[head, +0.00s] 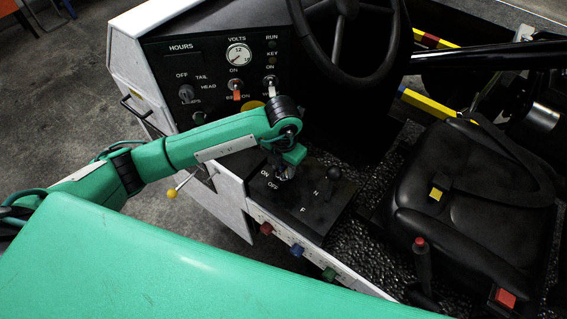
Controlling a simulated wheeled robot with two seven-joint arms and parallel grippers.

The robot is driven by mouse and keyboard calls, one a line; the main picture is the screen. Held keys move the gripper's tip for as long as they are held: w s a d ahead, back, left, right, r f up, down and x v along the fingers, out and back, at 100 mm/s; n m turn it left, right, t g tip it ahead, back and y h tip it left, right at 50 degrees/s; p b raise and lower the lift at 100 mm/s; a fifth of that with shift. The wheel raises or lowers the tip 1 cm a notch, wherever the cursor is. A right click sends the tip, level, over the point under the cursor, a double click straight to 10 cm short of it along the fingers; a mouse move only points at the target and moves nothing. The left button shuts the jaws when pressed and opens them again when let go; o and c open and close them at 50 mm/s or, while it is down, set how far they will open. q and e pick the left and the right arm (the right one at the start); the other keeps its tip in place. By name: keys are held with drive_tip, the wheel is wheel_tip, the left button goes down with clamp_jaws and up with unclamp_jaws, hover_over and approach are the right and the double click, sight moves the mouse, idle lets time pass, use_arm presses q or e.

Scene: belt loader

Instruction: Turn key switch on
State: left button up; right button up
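A black console panel (312,212) beside the seat carries ON and OFF labels and a shifter marked N and F. My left gripper (284,176) points down at this panel, right beside the ON and OFF labels. The key switch itself cannot be made out; the gripper covers the spot next to those labels. Whether the fingers are open, shut or touching a key is too small and dark to tell. My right gripper is not in view.
The dashboard (215,75) stands behind my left arm, with a gauge, an orange-red switch (236,92) and other controls. The steering wheel (348,40) is above the console. A black shift lever (333,176) stands close right of the gripper. The black seat (465,190) is at right.

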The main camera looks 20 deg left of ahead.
use_arm(q)
drive_tip(key=shift+c, duration=0.5)
drive_tip(key=c, duration=0.7)
clamp_jaws()
